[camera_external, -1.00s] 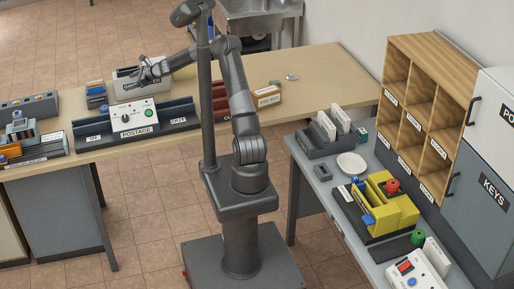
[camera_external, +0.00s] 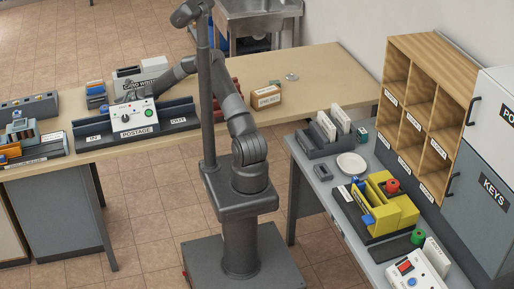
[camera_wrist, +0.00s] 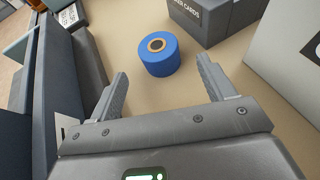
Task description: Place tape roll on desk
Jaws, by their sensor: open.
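No contact shows. In the external view my gripper (camera_external: 131,97) is low behind the postage machine (camera_external: 133,118), mostly hidden by it. The roll is not visible there. The desk also shows in the external view (camera_external: 330,75).
A grey labelled card box (camera_wrist: 212,20) stands just behind the roll. A large light box (camera_wrist: 290,55) is at the right. Dark equipment (camera_wrist: 35,90) lines the left.

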